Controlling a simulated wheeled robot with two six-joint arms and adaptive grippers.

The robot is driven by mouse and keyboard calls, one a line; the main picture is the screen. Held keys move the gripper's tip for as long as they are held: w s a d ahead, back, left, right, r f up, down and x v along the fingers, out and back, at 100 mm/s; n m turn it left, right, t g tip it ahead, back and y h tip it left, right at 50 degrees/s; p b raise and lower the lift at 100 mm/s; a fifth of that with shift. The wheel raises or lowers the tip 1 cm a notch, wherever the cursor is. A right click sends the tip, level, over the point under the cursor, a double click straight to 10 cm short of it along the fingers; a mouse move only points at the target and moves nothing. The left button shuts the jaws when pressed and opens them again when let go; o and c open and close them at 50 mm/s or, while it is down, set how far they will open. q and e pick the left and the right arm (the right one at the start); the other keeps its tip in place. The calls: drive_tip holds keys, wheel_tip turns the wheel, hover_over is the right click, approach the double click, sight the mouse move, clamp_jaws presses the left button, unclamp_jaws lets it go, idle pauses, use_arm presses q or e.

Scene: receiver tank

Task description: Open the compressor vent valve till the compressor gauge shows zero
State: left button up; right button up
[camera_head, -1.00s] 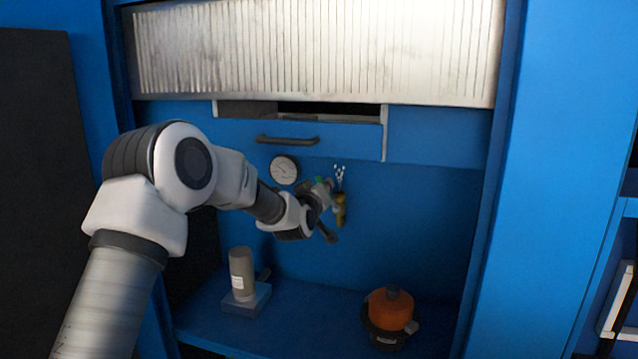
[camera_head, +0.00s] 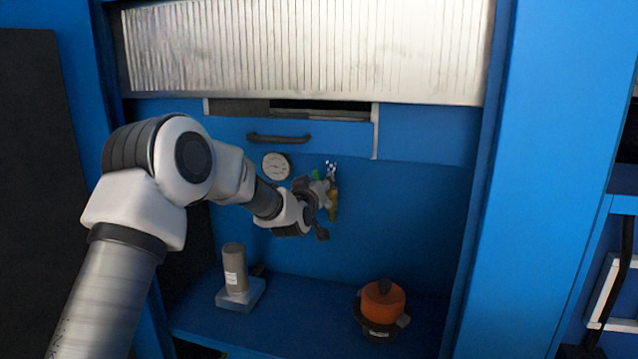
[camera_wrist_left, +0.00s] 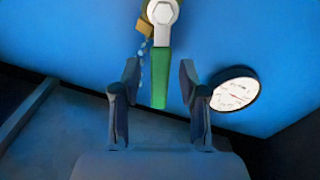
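The compressor vent valve is a brass body (camera_head: 333,205) on the blue back panel with a green lever handle (camera_wrist_left: 160,78). The compressor gauge (camera_head: 276,166) is a round white dial left of the valve; it also shows in the left wrist view (camera_wrist_left: 235,91), where its reading is too small to tell. My left gripper (camera_head: 313,207) is at the valve and hides part of it. In the left wrist view my left gripper (camera_wrist_left: 160,90) is open, its fingers on either side of the green handle with gaps visible. White specks (camera_head: 331,168) show just above the valve. My right gripper is out of view.
A drawer with a dark handle (camera_head: 279,138) is above the gauge. On the blue shelf below stand a grey cylinder on a block (camera_head: 234,272) and an orange-topped pot-like object (camera_head: 383,300). A ribbed metal shutter (camera_head: 305,50) spans the top.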

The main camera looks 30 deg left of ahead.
use_arm(q)
drive_tip(key=v, duration=1.2)
